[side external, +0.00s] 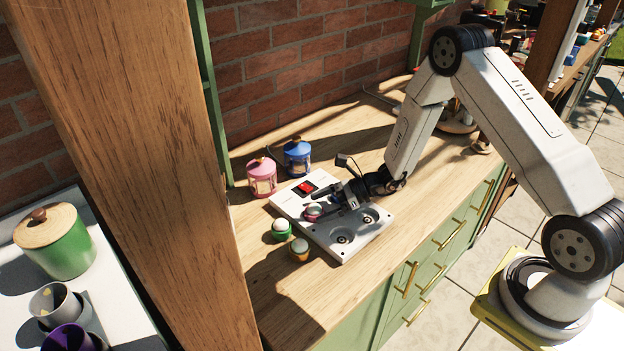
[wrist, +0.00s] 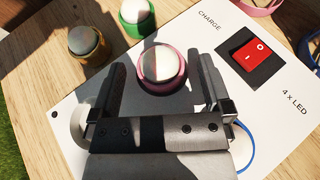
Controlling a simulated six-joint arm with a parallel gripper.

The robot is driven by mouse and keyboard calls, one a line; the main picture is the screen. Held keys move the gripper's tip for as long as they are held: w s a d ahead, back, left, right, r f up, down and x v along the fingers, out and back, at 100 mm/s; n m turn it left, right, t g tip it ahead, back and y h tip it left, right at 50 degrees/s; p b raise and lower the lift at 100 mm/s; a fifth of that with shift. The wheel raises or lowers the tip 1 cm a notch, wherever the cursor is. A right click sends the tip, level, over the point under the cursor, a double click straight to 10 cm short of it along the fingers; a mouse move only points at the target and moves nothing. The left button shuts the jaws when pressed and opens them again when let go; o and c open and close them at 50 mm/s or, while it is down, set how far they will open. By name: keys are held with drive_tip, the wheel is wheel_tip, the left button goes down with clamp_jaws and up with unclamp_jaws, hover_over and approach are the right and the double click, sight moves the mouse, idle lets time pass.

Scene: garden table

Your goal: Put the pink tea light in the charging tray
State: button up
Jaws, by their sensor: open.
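The pink tea light (side external: 313,212) is at the charging tray (side external: 345,250), on its left part beside my gripper. The tray is a white panel with round wells and a red switch. In the wrist view the pink tea light (wrist: 162,69), with a white top, stands between the tips of my open gripper (wrist: 165,85). Gaps show between it and both fingers. I cannot tell whether it is fully seated in a well, as its base is hidden. Two wells nearer the front right look empty.
A green tea light (side external: 282,229) and an orange tea light (side external: 299,249) stand on the wood left of the tray. A pink lantern (side external: 262,177) and a blue lantern (side external: 297,158) stand behind it. The red switch (wrist: 250,59) is close to my right finger.

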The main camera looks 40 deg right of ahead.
drive_tip(key=v, duration=1.1)
drive_tip(key=shift+s+a+r, duration=0.1)
drive_tip(key=shift+s+a, duration=0.1)
drive_tip(key=shift+a, duration=0.1)
drive_tip(key=s+a+r+n+g+h, duration=0.2)
drive_tip(key=s+a+r+n+h, duration=0.1)
drive_tip(key=n, duration=0.9)
drive_tip(key=s+a+r+n+g+h, duration=0.2)
drive_tip(key=s+r+n+h, duration=0.3)
drive_tip(key=s+n+h, duration=0.3)
drive_tip(key=s+a+n, duration=0.1)
drive_tip(key=n, duration=0.3)
drive_tip(key=shift+a+r+n+g, duration=0.25)
drive_tip(key=shift+r+n+g, duration=0.05)
drive_tip(key=shift+g, duration=0.1)
